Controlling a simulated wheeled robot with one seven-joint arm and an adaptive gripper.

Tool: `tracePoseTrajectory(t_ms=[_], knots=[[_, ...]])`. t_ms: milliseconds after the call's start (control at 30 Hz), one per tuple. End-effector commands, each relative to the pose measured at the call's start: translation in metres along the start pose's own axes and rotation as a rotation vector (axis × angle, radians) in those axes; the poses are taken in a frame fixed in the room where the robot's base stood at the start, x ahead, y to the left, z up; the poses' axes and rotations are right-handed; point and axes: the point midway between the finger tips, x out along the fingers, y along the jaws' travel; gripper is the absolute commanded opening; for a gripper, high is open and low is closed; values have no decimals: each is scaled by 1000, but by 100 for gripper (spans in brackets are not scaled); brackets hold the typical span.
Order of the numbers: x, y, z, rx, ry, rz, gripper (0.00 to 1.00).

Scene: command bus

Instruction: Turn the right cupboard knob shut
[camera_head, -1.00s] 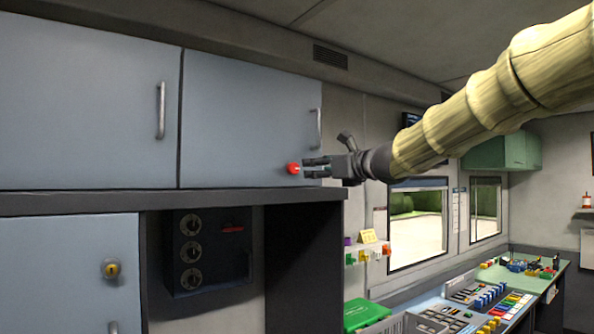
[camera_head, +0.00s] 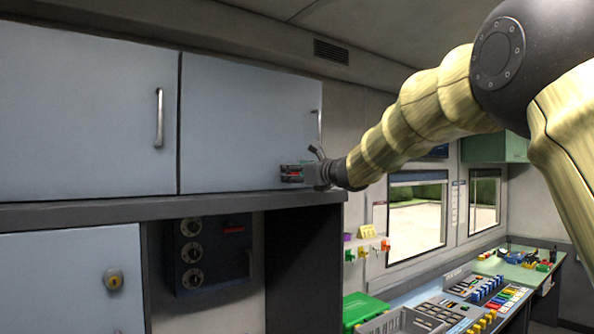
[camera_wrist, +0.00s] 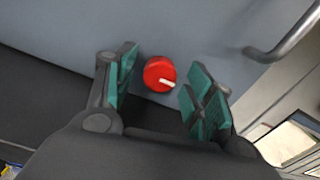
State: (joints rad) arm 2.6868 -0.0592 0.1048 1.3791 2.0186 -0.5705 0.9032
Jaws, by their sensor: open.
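The right cupboard knob (camera_wrist: 159,74) is red and round with a pale pointer mark, on the lower right part of the blue-grey right cupboard door (camera_head: 240,120). In the wrist view the pointer runs to the right, tilted slightly down. My gripper (camera_wrist: 160,85) is open, with its green-padded fingers on either side of the knob and a gap on both sides. In the head view my gripper (camera_head: 291,173) is at the door's lower right, and its fingers mostly hide the knob.
A metal bar handle (camera_wrist: 285,37) stands out from the door to the right of the knob. A dark shelf ledge (camera_head: 150,208) runs just below the doors. The left cupboard door (camera_head: 80,100) is beside it. A control console (camera_head: 470,305) is lower right.

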Motion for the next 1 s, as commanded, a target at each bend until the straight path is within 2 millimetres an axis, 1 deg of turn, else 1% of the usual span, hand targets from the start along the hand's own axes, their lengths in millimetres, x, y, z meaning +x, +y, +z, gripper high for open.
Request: tracePoseTrajectory(t_ms=[167,200,267,300,433,767,1000], knots=[[0,0,0,0,0,0,53],[0,0,0,0,0,0,50],[0,0,0,0,0,0,39],[0,0,0,0,0,0,31],[0,0,0,0,0,0,8],[0,0,-2,-13,0,-1,7],[-1,-1,-5,-72,-3,-1,7]])
